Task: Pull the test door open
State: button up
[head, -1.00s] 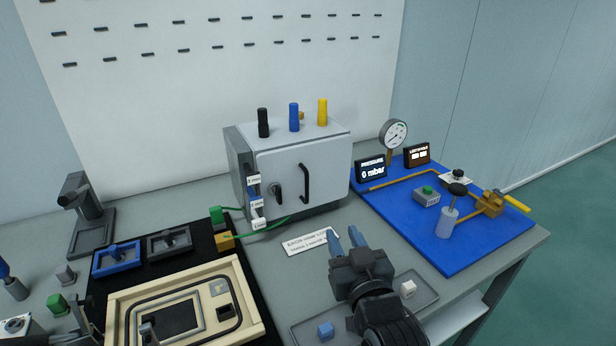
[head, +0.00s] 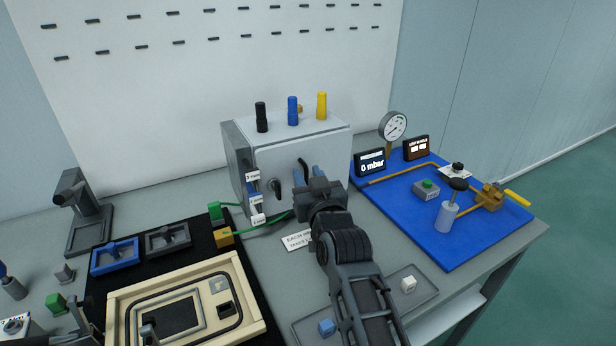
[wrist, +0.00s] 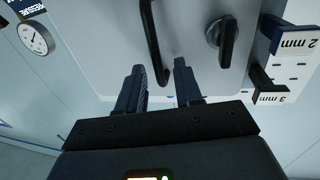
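The test door (head: 275,160) is the pale front of a grey box on the bench, and it looks shut. Its black bar handle (wrist: 151,40) stands out from the door in the wrist view; in the head view my gripper hides most of it. A dark turning knob (head: 274,188) sits beside the handle, and it also shows in the wrist view (wrist: 222,40). My gripper (head: 305,177) is in front of the door at the handle. In the wrist view my gripper (wrist: 159,67) is open, with one end of the handle appearing between its fingers; contact cannot be told.
Black, blue and yellow pegs (head: 293,112) stand on the box. Labelled gauges (head: 254,197) hang on its left side. A blue board (head: 410,220) with valves and a pressure dial (head: 393,126) lies to the right. A framed panel (head: 238,290) lies front left.

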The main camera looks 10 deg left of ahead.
grip_shut()
dwell(0.4)
jog(key=shift+w, duration=0.1)
dwell(1.0)
